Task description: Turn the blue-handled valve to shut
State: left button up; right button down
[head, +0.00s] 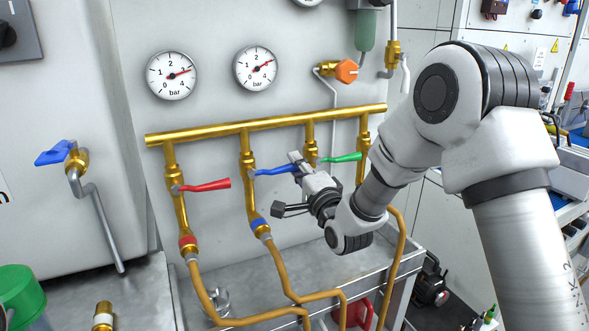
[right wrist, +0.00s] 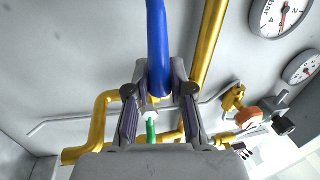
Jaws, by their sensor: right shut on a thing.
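The blue-handled valve sits on the second brass drop pipe under the manifold, between the red and green valves. Its blue handle (head: 272,171) points right, roughly across its pipe. My right gripper (head: 298,164) is shut on the outer end of this handle. In the right wrist view the blue handle (right wrist: 157,45) runs down between the two fingers of the gripper (right wrist: 159,94). The fingers hide part of the handle's end. My left gripper is not in view.
A red handle (head: 205,186) is at the left and a green handle (head: 340,158) is close right of my gripper. The brass manifold (head: 220,129) runs above. Another blue handle (head: 55,153) is on a tap at far left. A metal bench (head: 340,272) lies below.

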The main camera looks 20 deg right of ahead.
jog(key=shift+f+m+b, duration=0.4)
jog(key=shift+f+m, duration=0.15)
jog(key=shift+m, duration=0.15)
jog(key=c, duration=1)
grip_release()
jog(key=s, duration=0.4)
jog(key=s+f, duration=0.1)
jog(key=s, duration=0.3)
jog(key=s+f, duration=0.1)
jog(key=s, duration=0.2)
jog(key=shift+s+d+f, duration=0.2)
jog(key=shift+s+d, duration=0.05)
jog(key=shift+s, duration=0.15)
